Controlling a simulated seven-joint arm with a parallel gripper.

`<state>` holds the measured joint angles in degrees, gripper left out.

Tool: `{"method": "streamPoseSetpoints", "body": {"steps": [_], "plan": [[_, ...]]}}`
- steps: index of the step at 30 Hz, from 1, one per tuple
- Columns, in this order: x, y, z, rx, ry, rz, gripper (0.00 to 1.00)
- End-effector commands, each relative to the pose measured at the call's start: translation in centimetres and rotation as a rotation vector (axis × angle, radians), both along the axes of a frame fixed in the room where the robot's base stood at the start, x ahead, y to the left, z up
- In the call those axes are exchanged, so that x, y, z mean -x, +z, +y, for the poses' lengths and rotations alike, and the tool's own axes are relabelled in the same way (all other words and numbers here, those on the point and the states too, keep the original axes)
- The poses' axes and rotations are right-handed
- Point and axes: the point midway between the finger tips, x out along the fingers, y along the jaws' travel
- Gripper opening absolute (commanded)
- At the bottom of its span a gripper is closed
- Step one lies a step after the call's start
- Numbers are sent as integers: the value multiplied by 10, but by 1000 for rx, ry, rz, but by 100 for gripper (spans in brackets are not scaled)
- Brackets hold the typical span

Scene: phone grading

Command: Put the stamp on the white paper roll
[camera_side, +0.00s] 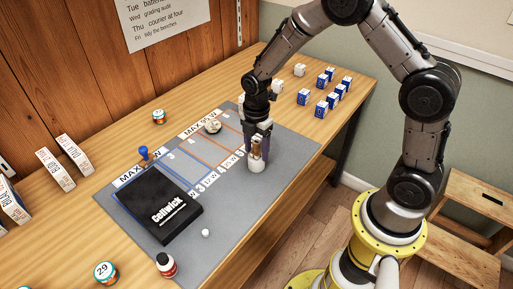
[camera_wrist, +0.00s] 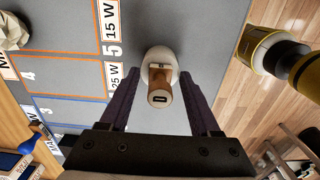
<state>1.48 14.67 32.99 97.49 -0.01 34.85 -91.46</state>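The stamp (camera_wrist: 162,82) is a small brown wooden piece with a pale end bearing a dark slot-like mark. It stands on top of the white paper roll (camera_wrist: 155,55), which also shows in the side view (camera_side: 256,167) on the right part of the grey mat. My gripper (camera_wrist: 159,75) points down over the roll, its two dark fingers on either side of the stamp. In the wrist view, gaps show between the stamp and both fingers, so it looks open. In the side view my gripper (camera_side: 258,148) partly hides the stamp. The exact contact under the stamp is hidden.
A black Cellwick box (camera_side: 160,205) and an upright blue-handled item (camera_side: 144,154) are on the left of the mat (camera_side: 225,210). A crumpled pale lump (camera_side: 212,126) lies behind the roll. Several blue-and-white boxes (camera_side: 321,108) stand at the back right.

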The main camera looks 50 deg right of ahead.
Motion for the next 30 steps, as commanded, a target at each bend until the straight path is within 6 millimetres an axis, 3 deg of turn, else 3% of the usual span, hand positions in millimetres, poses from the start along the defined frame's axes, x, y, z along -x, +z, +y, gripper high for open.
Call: {"method": "streamPoseSetpoints", "body": {"steps": [8,21,30], "plan": [[-1,8,0,0,0,-3,64],[-1,91,0,0,0,-5,64],[0,122,0,0,0,-2,64]]}}
